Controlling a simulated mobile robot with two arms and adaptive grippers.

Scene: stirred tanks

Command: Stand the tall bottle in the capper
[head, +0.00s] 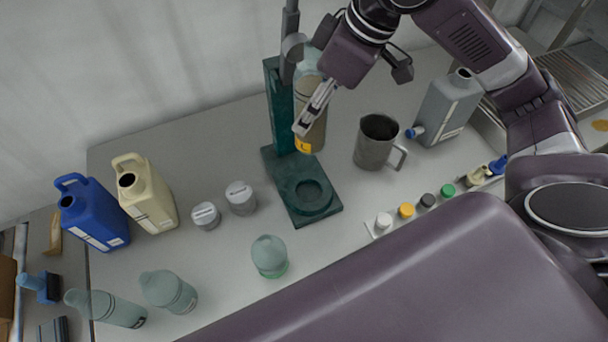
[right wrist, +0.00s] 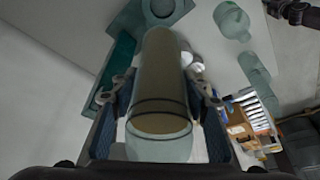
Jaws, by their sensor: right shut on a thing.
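The tall bottle (head: 312,133), with brown contents and a yellow label low down, is held in my right gripper (head: 305,122). It is roughly upright in the air, in front of the column of the green capper. The gripper hides part of its side. In the right wrist view the bottle (right wrist: 160,90) lies between both fingers. The seat also shows at the top of the right wrist view. A dark gripper, apparently my left (right wrist: 290,12), shows small there; its opening is unclear.
A grey metal jug (head: 374,150) and a grey canister (head: 445,110) stand right of the capper. Two white-lidded jars (head: 240,198) stand left of it, with blue (head: 95,215) and cream (head: 150,200) jugs beyond. A pale domed bottle (head: 269,257) stands in front. Coloured caps (head: 406,210) sit at right.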

